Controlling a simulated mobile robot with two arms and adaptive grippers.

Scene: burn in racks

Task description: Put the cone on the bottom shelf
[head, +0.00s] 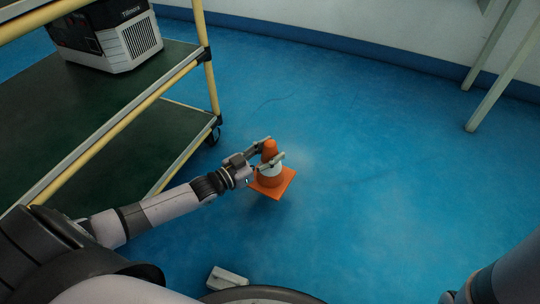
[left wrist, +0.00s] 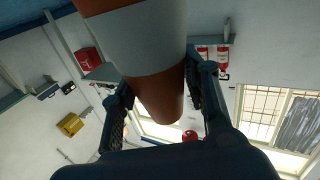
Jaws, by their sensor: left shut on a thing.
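The orange cone (head: 271,180) with a white band and square base is upright in the head view, in front of the cart. My left gripper (head: 270,158) is shut on its upper part, one finger on each side. A shadow below the base suggests it is held above the floor. In the left wrist view the cone (left wrist: 150,45) fills the space between the fingers (left wrist: 165,105), touching or nearly touching both. The bottom shelf (head: 125,150) is the dark green lower deck of the cart at left, partly hidden by the upper shelf. My right gripper is not in view.
The cart's upper shelf (head: 35,115) carries a grey and black device (head: 110,38). Blue floor (head: 380,190) is clear to the right. Pale table legs (head: 492,80) stand at back right.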

